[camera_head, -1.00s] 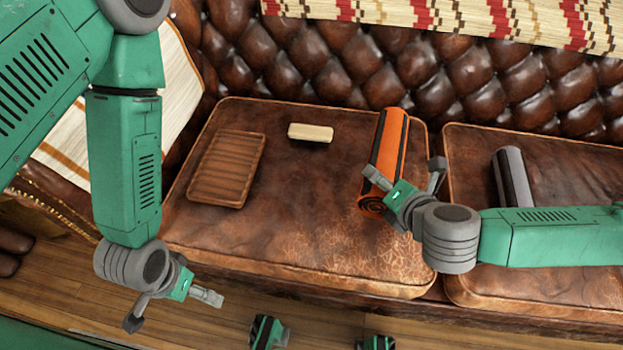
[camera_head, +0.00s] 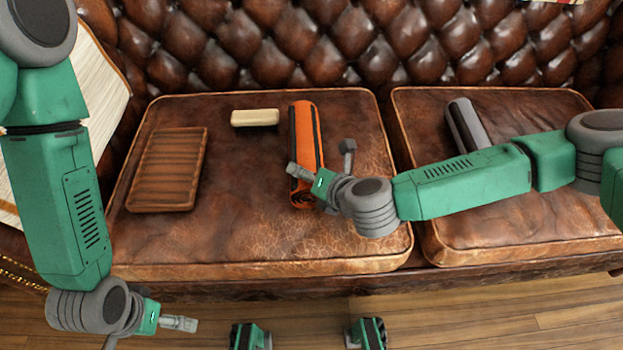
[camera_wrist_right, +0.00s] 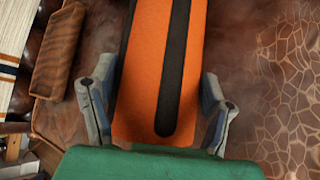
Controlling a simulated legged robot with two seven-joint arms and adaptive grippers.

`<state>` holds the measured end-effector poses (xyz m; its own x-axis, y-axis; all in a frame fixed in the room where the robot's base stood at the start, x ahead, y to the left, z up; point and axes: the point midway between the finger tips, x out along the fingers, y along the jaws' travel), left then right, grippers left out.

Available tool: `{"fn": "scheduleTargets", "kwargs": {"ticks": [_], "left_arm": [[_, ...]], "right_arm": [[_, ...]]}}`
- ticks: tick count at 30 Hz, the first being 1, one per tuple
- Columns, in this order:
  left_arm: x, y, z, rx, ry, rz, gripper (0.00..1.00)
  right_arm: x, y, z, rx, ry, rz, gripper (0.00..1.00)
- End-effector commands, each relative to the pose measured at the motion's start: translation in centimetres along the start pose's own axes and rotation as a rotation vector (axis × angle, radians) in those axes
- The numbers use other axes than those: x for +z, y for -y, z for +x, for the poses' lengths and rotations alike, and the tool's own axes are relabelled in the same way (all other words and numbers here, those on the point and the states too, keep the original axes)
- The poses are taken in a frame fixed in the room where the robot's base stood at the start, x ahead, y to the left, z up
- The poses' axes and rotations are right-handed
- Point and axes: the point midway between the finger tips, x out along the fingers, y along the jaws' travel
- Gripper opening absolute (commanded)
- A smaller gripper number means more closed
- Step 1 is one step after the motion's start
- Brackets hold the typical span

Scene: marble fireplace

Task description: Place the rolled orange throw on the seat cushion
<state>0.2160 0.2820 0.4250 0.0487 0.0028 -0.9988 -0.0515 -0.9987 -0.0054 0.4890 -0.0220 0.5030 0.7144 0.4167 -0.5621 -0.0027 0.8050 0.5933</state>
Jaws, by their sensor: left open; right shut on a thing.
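The rolled orange throw (camera_head: 304,130), orange with a dark stripe, is over the right part of the left seat cushion (camera_head: 250,225), just right of a cream block. Whether it touches the leather is unclear. My right gripper (camera_head: 320,160) is shut on the throw's near end. In the right wrist view the throw (camera_wrist_right: 148,65) runs between its two fingers (camera_wrist_right: 158,105), one along each side. My left gripper (camera_head: 152,333) is open and empty, low at the left, in front of the cushion's front edge.
A ribbed brown wooden tray (camera_head: 168,170) and the cream block (camera_head: 255,117) lie on the left cushion. A grey roll (camera_head: 466,125) lies on the right cushion (camera_head: 520,215). The tufted backrest (camera_head: 330,45) rises behind. The cushion's front middle is bare.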

Motion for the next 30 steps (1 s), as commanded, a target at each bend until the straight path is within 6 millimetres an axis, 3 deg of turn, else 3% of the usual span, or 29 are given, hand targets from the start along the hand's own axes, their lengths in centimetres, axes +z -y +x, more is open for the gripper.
{"fn": "scheduleTargets", "kwargs": {"ticks": [5,6,7,15,19,30], "left_arm": [[0.0,0.0,-0.1,0.000,-0.001,0.000,1.00],[0.0,0.0,-0.1,0.000,-0.001,0.000,1.00],[0.0,0.0,-0.1,0.000,-0.001,0.000,1.00],[0.0,0.0,-0.1,0.000,-0.001,0.000,1.00],[-0.1,0.0,-0.6,0.000,-0.001,0.000,1.00],[-0.2,0.0,-3.4,0.000,-0.001,0.000,1.00]], "right_arm": [[0.0,0.2,0.0,-0.005,-0.002,0.003,0.33],[-0.1,0.3,0.0,-0.006,-0.003,0.003,0.81],[-0.1,0.3,0.0,-0.006,-0.003,0.003,0.91],[-0.1,0.2,-0.1,-0.005,-0.002,0.003,0.91],[0.0,0.1,-1.0,-0.004,-0.004,0.003,0.91],[0.1,0.0,-8.5,-0.005,-0.005,0.004,0.91]]}}
